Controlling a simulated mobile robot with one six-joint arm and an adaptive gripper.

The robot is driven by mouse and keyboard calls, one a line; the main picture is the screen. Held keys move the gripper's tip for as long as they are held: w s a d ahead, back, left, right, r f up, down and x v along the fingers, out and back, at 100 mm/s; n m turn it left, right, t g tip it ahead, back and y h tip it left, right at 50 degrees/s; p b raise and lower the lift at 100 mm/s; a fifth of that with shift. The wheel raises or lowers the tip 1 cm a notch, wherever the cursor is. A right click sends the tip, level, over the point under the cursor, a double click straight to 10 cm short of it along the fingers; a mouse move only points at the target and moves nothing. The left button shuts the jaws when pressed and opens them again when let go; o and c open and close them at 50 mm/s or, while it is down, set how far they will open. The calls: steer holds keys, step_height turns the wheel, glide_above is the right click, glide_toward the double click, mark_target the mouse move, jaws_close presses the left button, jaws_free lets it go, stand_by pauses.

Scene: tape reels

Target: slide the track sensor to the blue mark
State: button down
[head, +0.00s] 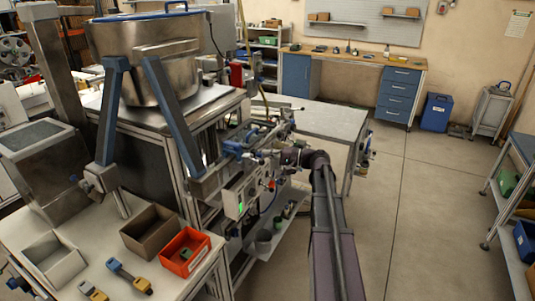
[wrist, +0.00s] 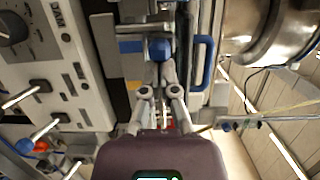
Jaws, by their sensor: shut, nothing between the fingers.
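In the wrist view a blue block (wrist: 159,48), which looks like the track sensor's knob, sits under a pale grey crosspiece (wrist: 145,29) on a rail. A blue mark (wrist: 130,46) lies just left of the block, at about its height in the picture. A yellow-orange mark (wrist: 133,86) lies lower on the same strip. My gripper (wrist: 160,72) is shut and empty. Its fingertips are at the lower edge of the blue block; whether they touch it I cannot tell. In the head view my gripper (head: 265,155) is at the machine's front, with the sensor too small to make out.
A control panel (wrist: 60,65) with protruding levers is left of the rail. A blue handle (wrist: 203,62) is close on the right, with a metal vessel (wrist: 265,28) beyond. A table with an orange bin (head: 185,253) stands front left. Open floor (head: 425,220) lies right.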

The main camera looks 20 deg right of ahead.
steer(key=s+d, duration=0.3)
steer(key=d, duration=0.8)
steer(key=shift+s, duration=0.35)
stand_by(0.5)
